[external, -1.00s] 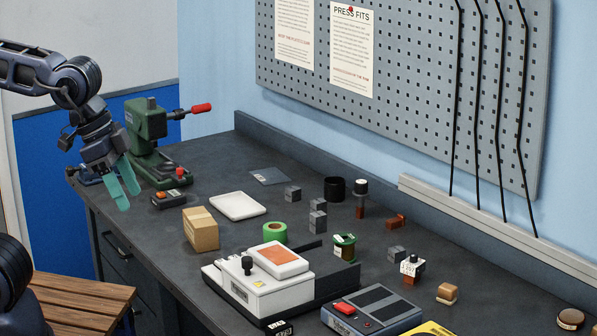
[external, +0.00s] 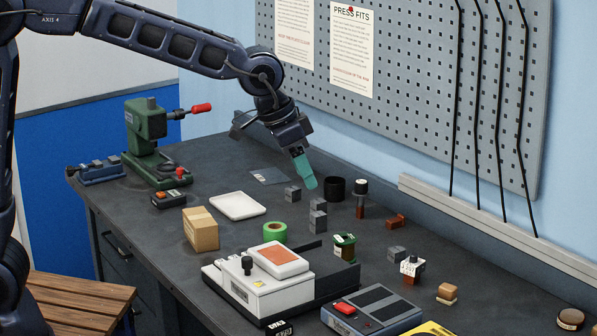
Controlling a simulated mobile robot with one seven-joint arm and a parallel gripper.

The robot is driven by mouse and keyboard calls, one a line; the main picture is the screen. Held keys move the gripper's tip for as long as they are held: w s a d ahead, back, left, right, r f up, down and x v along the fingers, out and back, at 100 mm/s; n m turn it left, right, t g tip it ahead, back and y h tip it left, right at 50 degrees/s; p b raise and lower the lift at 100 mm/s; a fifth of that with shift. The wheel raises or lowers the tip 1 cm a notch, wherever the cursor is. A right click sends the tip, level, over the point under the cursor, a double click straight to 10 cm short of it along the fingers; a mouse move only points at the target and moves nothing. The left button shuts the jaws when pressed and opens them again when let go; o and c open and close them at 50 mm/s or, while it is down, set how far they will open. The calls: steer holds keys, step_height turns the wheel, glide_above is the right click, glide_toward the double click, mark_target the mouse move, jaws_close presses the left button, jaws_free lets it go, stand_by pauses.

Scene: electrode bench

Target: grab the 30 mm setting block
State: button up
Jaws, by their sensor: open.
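Several small grey blocks stand on the dark bench. One grey block (external: 293,194) is alone left of centre. An upper grey block (external: 318,206) and a lower grey block (external: 318,223) stand close together just to its right. Another grey block (external: 396,254) is farther right beside a white-topped part. I cannot read any size marks, so I cannot tell which is the 30 mm setting block. My gripper (external: 309,184) has teal fingers, seen nearly edge-on. It is open, empty and pointing down, apparently above the bench near the first blocks.
A black cup (external: 335,188) and a dark post with a white top (external: 361,199) stand close right of the fingers. A green roll (external: 273,233), white tray (external: 238,206) and cardboard box (external: 201,231) lie nearer. The pegboard (external: 420,90) rises behind.

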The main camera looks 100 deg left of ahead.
steer(key=w+a+f+n, duration=0.1)
steer(key=w+a+f, duration=0.4)
steer(key=a, duration=0.3)
steer(key=w+a+f+n, duration=0.1)
steer(key=w+a+f, duration=0.4)
steer(key=a, duration=0.3)
steer(key=n+y, duration=0.1)
glide_toward(396, 249)
steer(key=f, duration=0.1)
steer(key=w+a+f, duration=0.1)
steer(key=f, duration=0.1)
steer(key=shift+w+a+f+g, duration=0.1)
steer(key=shift+w+g, duration=0.05)
steer(key=shift+g, duration=0.25)
steer(key=shift+w+d+x, duration=0.1)
steer(key=shift+w+x, duration=0.05)
steer(key=shift+x, duration=1.25)
steer(key=shift+w+d+x, duration=0.1)
steer(key=shift+x, duration=1.3)
jaws_close()
